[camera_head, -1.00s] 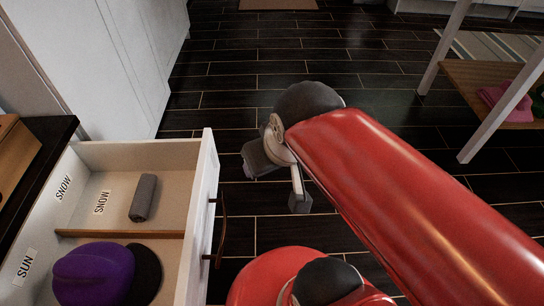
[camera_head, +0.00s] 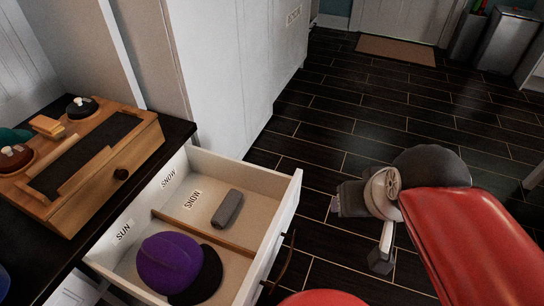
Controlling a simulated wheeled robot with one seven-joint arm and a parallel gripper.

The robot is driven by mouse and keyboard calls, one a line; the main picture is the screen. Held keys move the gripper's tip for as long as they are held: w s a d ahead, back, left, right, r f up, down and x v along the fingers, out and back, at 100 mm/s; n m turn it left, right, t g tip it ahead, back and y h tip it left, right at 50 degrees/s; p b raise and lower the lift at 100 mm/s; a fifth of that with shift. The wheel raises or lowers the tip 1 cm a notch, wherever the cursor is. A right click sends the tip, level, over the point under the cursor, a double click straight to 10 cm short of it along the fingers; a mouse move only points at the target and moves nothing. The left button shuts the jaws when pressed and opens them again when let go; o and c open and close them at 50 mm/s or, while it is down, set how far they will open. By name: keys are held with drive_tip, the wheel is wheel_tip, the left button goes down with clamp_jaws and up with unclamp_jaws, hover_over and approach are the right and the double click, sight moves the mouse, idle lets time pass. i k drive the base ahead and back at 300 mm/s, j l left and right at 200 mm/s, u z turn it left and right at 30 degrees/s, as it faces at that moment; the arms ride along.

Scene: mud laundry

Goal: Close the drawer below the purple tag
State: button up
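An open white drawer (camera_head: 270,176) juts out from the dark-topped cabinet at the lower left, with a curved brown handle (camera_head: 282,268) on its front. Labels inside read SNOW and SUN. No purple tag shows. My gripper (camera_head: 362,228) is over the floor to the right of the drawer front, apart from it. It seems to hold nothing; its finger opening is unclear from this angle.
A wooden shoe-care box (camera_head: 95,165) with brushes sits on the dark counter (camera_head: 172,133) above the drawer. A tall white cabinet (camera_head: 235,70) stands behind. Dark tiled floor (camera_head: 350,110) is clear towards the mat (camera_head: 395,50) and bins (camera_head: 505,40).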

sight(185, 196)
drive_tip(key=k, duration=0.6)
drive_tip(key=k+l+z, duration=0.1)
drive_tip(key=k, duration=0.5)
